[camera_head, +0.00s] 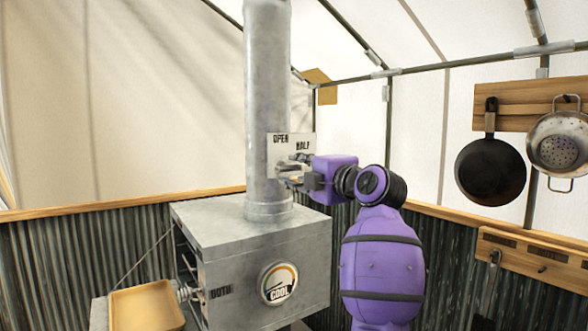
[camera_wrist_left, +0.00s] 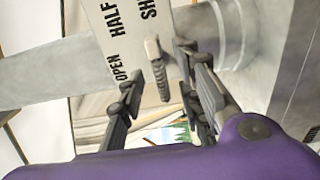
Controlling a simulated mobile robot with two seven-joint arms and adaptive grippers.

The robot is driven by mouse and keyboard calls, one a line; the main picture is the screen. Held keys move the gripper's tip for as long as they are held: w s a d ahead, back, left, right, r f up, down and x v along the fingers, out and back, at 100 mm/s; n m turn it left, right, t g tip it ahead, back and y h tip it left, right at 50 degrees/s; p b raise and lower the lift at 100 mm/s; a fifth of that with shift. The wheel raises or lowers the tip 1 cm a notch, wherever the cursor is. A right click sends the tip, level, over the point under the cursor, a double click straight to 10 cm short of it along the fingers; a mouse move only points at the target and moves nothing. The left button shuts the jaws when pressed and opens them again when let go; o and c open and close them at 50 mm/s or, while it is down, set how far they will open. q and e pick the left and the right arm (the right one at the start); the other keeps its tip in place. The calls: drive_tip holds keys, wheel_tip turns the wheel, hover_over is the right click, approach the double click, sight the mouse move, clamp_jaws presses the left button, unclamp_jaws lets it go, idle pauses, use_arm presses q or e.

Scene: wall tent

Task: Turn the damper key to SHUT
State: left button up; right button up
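A metal plate (camera_head: 281,150) on the grey stovepipe (camera_head: 266,90) reads OPEN and HALF in the head view. In the left wrist view the plate (camera_wrist_left: 128,45) also shows SH, the rest of that word being cut off. The damper key (camera_wrist_left: 157,68), a pale tip with a coiled grip, stands out in front of the plate near its edge. Which word it points at I cannot tell. My left gripper (camera_head: 292,174) is at the pipe, covering the key in the head view. In the wrist view its fingers (camera_wrist_left: 158,80) are apart, one on each side of the key, with visible gaps. My right gripper is out of view.
The stove (camera_head: 240,235) stands below, with a COOL dial (camera_head: 279,284) on its front. A tan tray (camera_head: 146,307) is at its left. A black pan (camera_head: 490,171) and a colander (camera_head: 558,143) hang at the right. Air left of the pipe is free.

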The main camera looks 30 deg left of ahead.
use_arm(q)
drive_tip(key=v, duration=0.6)
idle(0.3)
drive_tip(key=v, duration=1.2)
drive_tip(key=shift+s+f, duration=0.1)
